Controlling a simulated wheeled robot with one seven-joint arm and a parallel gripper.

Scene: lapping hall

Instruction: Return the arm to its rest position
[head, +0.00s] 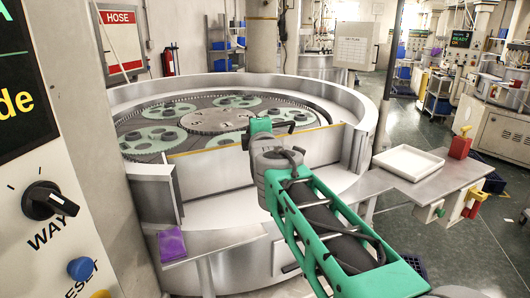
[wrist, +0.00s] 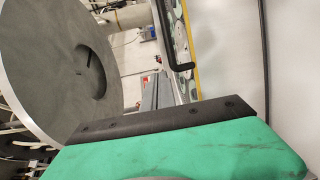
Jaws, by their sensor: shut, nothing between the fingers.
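My arm reaches from the lower right of the head view toward the round lapping machine (head: 225,205). My gripper (head: 259,127) is at the arm's far end, by the machine's yellow-edged front guard (head: 230,172). It is shut and empty. In the wrist view its green body with a black strip (wrist: 165,122) fills the bottom. A black handle-like bar (head: 292,123) shows just right of my gripper; a black bent bar also shows in the wrist view (wrist: 181,64), near the yellow edge. My wrist hides part of the guard, and I cannot tell whether gripper and bar touch.
A control panel (head: 50,190) stands close at the left. A white tray (head: 408,161) and a red block (head: 460,146) are on the right side table (head: 440,186). Open floor (head: 440,262) lies at the lower right.

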